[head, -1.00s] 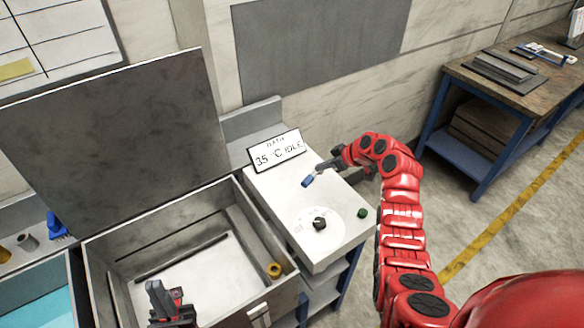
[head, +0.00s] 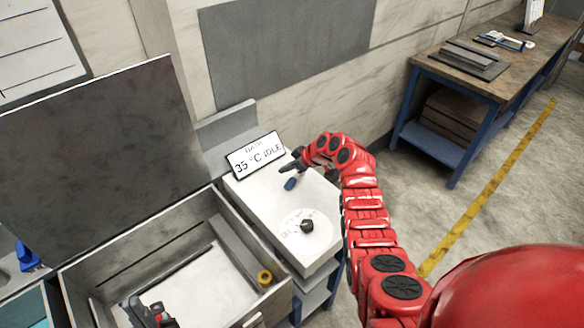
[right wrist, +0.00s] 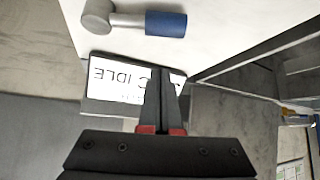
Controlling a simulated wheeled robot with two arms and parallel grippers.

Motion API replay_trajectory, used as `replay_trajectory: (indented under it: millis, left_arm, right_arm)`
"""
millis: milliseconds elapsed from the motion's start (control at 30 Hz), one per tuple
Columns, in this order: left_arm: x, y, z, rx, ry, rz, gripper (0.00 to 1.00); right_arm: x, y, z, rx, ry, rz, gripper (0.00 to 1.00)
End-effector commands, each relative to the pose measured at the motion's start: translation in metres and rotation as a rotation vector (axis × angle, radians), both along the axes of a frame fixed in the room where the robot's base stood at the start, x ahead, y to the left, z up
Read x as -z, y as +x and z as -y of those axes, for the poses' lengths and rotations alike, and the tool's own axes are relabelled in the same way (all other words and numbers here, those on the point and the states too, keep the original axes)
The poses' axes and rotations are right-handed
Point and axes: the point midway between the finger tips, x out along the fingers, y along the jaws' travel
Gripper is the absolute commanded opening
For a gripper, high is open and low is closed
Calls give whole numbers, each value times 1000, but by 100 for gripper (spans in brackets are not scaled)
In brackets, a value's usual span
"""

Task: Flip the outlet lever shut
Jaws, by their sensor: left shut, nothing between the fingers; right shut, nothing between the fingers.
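The outlet lever (head: 290,184) has a blue grip and sits on the white console top (head: 262,197). In the right wrist view the lever (right wrist: 165,24) shows a grey metal pivot and arm with the blue grip pointing right. My right gripper (head: 285,167) is shut and empty, just behind the lever and in front of the display sign. In the right wrist view its fingertips (right wrist: 160,75) are together, over the sign and apart from the lever. My left gripper (head: 140,305) is shut and empty over the open bath at the lower left.
A display sign (head: 255,155) reading "35 °C IDLE" stands at the console's back. A black dial (head: 306,226) sits near its front. A workbench (head: 470,75) stands far right.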

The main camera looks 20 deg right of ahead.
Motion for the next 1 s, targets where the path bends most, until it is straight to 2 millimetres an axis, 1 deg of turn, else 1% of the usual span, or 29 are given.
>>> replay_trajectory:
  millis: [33, 167, 200, 333, 367, 400, 533, 700, 1000]
  left_arm:
    - [6, 0, 0, 0, 0, 0, 0]
    - [14, 0, 0, 0, 0, 0, 0]
    - [20, 0, 0, 0, 0, 0, 0]
    - [31, 0, 0, 0, 0, 0, 0]
    - [26, 0, 0, 0, 0, 0, 0]
    - [8, 0, 0, 0, 0, -1, 0]
    - [-7, 0, 0, 0, 0, 0, 0]
    - [-15, 0, 0, 0, 0, 0, 0]
    - [-14, 0, 0, 0, 0, 0, 0]
  right_arm:
    - [7, 4, -4, -3, 1, -1, 0]
    - [22, 14, -12, -2, 0, 0, 0]
    - [28, 17, -15, -1, 2, -3, 0]
    - [39, 26, -21, 1, -1, 0, 0]
    - [38, 25, -20, 1, -1, -2, 0]
    - [30, 19, -15, 3, 0, -2, 0]
    - [35, 6, -5, 1, 0, -2, 0]
    - [40, -2, 3, 0, -2, 2, 0]
    - [43, -4, 4, -1, -2, 3, 0]
